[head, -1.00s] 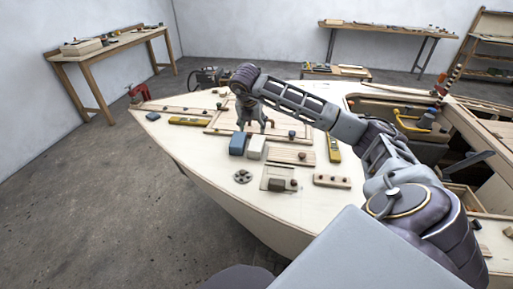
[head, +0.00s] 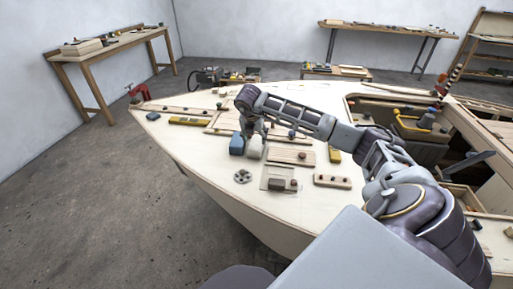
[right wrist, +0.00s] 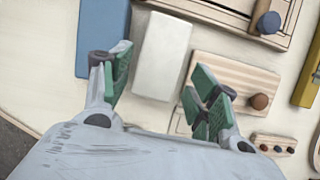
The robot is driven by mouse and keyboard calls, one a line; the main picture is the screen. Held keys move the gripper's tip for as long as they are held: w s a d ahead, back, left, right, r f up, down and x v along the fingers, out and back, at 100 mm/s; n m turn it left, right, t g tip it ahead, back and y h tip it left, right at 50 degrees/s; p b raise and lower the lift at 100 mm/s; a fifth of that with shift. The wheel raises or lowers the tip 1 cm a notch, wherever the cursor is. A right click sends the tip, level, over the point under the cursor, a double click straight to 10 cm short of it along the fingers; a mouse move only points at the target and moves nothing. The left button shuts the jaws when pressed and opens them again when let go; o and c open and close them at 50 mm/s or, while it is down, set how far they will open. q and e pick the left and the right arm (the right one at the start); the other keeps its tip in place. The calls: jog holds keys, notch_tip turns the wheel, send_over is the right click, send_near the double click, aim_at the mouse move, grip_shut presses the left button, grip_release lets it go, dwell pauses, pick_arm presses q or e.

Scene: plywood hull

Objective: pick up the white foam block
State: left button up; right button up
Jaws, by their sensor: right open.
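The white foam block (head: 255,149) lies on the pale plywood deck, right beside a blue block (head: 237,144). My right gripper (head: 254,133) is over the white block and partly hides it in the head view. In the right wrist view the white block (right wrist: 162,55) lies between and beyond the green-padded fingers of my right gripper (right wrist: 163,78). The fingers are open and empty, spread wider than the block. I cannot tell the exact height of the fingertips above the deck. My left gripper is not in view.
A grey round part (head: 242,177) lies nearer. The deck's near-left area is bare.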

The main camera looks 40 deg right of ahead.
aim_at(256, 142)
jog(key=shift+x, duration=2.6)
jog(key=shift+d, duration=0.15)
jog(key=shift+f, duration=0.15)
jog(key=c, duration=0.6)
